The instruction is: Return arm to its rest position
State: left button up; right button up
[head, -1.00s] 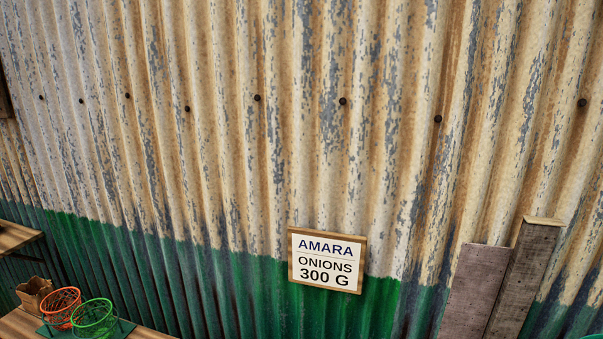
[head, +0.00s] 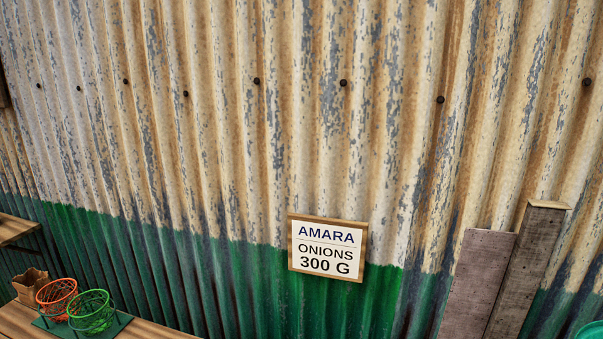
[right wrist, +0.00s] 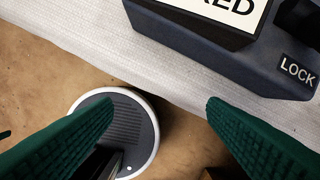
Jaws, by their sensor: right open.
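My right gripper (right wrist: 160,115) shows in the right wrist view as two green ribbed fingers, spread wide apart with nothing between their tips. Beneath it is a round dark ribbed disc with a white rim (right wrist: 148,108), partly covered by the left finger. A dark blue block (right wrist: 230,55) with a white label ending in "RED" and a "LOCK" tag (right wrist: 298,71) is at the upper right, ahead of the fingers. Neither gripper shows in the head view.
In the head view, a corrugated wall (head: 220,150) carries a sign reading "AMARA ONIONS 300 G" (head: 327,248). Orange (head: 56,298) and green (head: 91,312) baskets stand at lower left beside a brown paper bag (head: 29,286). Grey boards (head: 480,285) lean at right.

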jog(key=s+f+b, duration=0.2)
jog(key=s+f, duration=0.1)
jog(key=f, duration=0.6)
jog(key=s+f+b, duration=0.1)
jog(key=s+f, duration=0.2)
jog(key=f, duration=0.5)
jog(key=s+d+f+g+b, duration=0.1)
jog(key=s+d+f+b, duration=0.2)
jog(key=s+f, duration=0.9)
jog(key=shift+s+d+f+g+b, duration=0.2)
jog(key=shift+f+g+b, duration=0.1)
jog(key=shift+f+b, duration=0.15)
